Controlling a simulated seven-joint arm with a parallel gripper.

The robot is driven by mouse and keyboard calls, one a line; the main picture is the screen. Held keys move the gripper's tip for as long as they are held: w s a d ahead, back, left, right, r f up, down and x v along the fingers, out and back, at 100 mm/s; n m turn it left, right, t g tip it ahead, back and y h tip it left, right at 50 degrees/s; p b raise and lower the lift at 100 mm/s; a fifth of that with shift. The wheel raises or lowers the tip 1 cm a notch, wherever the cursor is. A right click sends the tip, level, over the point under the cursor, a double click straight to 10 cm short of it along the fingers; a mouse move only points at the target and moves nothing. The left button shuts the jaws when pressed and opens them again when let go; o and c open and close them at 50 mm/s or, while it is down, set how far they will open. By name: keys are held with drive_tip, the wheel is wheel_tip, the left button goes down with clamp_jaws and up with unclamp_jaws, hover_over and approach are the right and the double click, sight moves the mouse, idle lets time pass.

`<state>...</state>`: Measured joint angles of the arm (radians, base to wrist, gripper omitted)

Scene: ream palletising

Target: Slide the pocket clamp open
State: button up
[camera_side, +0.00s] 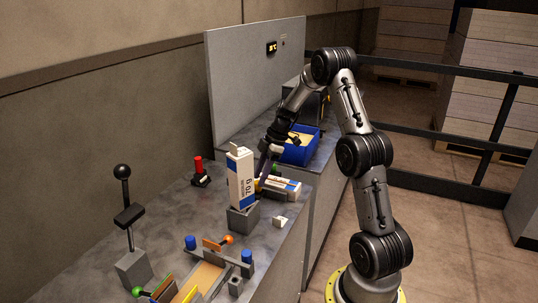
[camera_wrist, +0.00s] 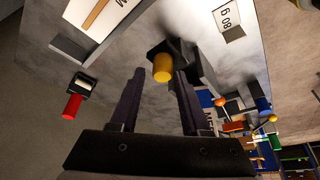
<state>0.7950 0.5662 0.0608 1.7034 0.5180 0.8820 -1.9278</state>
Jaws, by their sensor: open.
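A yellow cylindrical knob (camera_wrist: 162,66) stands on a dark sliding block (camera_wrist: 176,48) in the wrist view. I take this to be the pocket clamp's handle. My gripper (camera_wrist: 160,80) is open, its two dark fingers pointing at the knob, one on each side of it. I cannot tell whether either finger touches it. In the side view my gripper (camera_side: 263,174) is low, behind the upright white carton (camera_side: 240,178), which stands in a grey block (camera_side: 243,219). The carton partly hides the fingertips and the clamp there.
A white pack (camera_side: 284,187) lies beside the carton, near a blue bin (camera_side: 300,150). A red-handled device (camera_side: 199,172) stands at the back. A black-ball lever (camera_side: 122,172) and a fixture with blue knobs (camera_side: 190,242) are nearer.

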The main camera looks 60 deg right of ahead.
drive_tip(key=v, duration=1.1)
drive_tip(key=shift+r, duration=0.15)
drive_tip(key=s+a+r+m+h, duration=0.15)
drive_tip(key=s+a+r, duration=0.25)
drive_tip(key=a, duration=0.7)
drive_tip(key=s+a+r+m+h, duration=0.1)
drive_tip(key=s+a+r+m, duration=0.2)
drive_tip(key=a, duration=0.7)
drive_tip(key=s+a+m+t, duration=0.2)
drive_tip(key=s+a+m, duration=0.2)
drive_tip(key=s+a, duration=0.5)
drive_tip(key=s+f, duration=0.1)
drive_tip(key=s, duration=0.2)
drive_tip(key=shift+h, duration=0.35)
